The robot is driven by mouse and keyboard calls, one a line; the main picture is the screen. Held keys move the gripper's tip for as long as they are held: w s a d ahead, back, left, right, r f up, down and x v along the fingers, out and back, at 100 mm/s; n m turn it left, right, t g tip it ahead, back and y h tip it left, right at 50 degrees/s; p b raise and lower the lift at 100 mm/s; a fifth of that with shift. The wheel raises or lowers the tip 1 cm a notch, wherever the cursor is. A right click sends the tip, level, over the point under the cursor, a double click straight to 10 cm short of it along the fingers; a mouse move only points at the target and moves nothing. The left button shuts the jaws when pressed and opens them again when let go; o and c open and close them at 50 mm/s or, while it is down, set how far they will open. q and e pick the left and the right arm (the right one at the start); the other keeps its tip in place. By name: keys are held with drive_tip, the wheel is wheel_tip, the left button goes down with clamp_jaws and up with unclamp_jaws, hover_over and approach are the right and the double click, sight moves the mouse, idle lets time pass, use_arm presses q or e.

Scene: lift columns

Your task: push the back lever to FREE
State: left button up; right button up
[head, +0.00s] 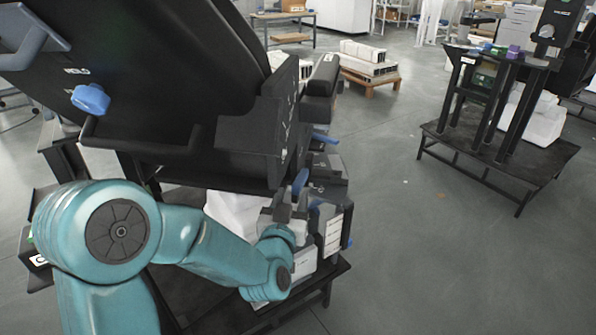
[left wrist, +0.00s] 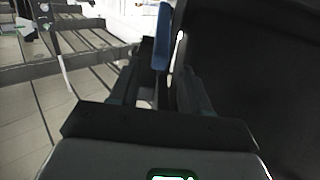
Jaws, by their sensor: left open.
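A blue lever (head: 300,182) stands up at the side of the black machine (head: 262,135), right by my left gripper (head: 287,204). It also shows as a blue upright bar (left wrist: 161,38) in the left wrist view, at the far end between the fingers. The left gripper (left wrist: 163,72) is open, one finger on each side of the lever's line. I cannot tell whether a finger touches the lever. More blue handles show at the machine's side, one higher up (head: 325,138). No FREE label is readable. My right gripper is not in view.
A large black tilted panel with a blue knob (head: 90,98) overhangs my left arm. White blocks (head: 235,212) sit low in the machine's base. A second black stand (head: 497,150) is at the right. The grey floor between them is open.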

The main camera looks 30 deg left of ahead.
sight(299, 180)
use_arm(q)
drive_tip(key=x, duration=0.7)
drive_tip(key=shift+w, duration=0.1)
drive_tip(key=shift+c, duration=0.3)
clamp_jaws()
